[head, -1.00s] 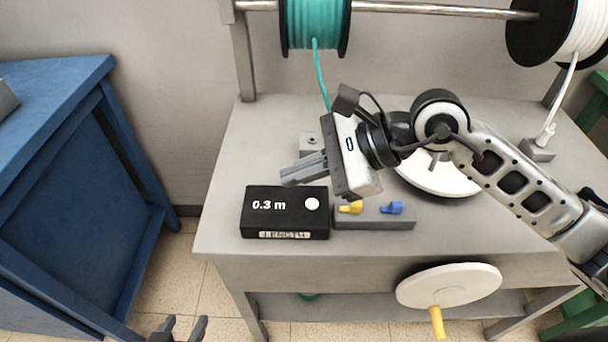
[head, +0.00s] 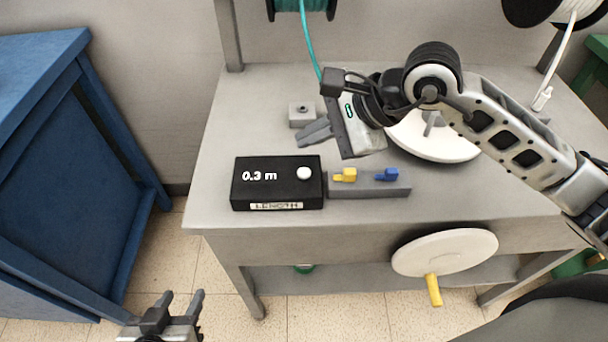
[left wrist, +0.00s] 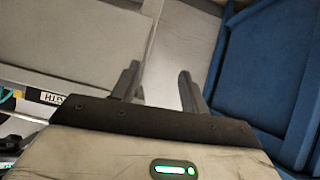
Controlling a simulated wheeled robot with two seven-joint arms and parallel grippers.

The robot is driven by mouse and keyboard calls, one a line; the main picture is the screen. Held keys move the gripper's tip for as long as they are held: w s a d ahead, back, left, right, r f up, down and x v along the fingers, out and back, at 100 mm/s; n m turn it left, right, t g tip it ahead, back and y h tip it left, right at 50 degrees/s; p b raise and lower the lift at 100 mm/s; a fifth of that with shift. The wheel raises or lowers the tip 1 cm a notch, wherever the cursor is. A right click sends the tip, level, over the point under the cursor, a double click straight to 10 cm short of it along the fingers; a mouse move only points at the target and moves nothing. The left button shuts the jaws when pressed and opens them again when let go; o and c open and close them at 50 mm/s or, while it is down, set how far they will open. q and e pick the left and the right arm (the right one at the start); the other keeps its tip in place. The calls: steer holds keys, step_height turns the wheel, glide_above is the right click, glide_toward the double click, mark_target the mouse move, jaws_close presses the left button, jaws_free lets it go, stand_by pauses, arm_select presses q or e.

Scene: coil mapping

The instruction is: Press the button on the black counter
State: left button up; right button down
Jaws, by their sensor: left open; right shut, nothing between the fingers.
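The black counter (head: 276,187) sits near the front left of the grey table, reading "0.3 m" with a "LENGTH" label on its front. Its white round button (head: 304,173) is on the top right. My right gripper (head: 304,135) is shut and empty, behind and above the counter, with its fingers pointing left. It does not appear to touch the button. My left gripper (head: 183,299) is open and empty, low at the bottom left, in front of the table. Its fingers also show in the left wrist view (left wrist: 160,85).
A grey block with a yellow switch (head: 345,175) and a blue switch (head: 387,174) stands right of the counter. A white disc (head: 440,140) lies behind it. A crank wheel (head: 445,252) is on the table front. A teal spool (head: 300,8) hangs above. A blue workbench (head: 75,180) is left.

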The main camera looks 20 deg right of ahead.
mark_target(304, 173)
step_height(304, 173, down, 4)
steer(key=b, duration=0.2)
steer(key=shift+b, duration=0.3)
steer(key=shift+f+b, duration=0.4)
steer(key=shift+b, duration=0.05)
arm_select(q)
steer(key=shift+d+f+n, duration=0.3)
steer(key=shift+d+f, duration=0.05)
steer(key=shift+f, duration=0.3)
steer(key=shift+w+t, duration=0.2)
steer(key=shift+t, duration=0.1)
steer(key=shift+f, duration=0.1)
arm_select(e)
steer(key=shift+f, duration=0.15)
arm_select(q)
steer(key=shift+f+b, duration=0.55)
steer(key=shift+b, duration=0.15)
arm_select(e)
steer(key=shift+f, duration=0.3)
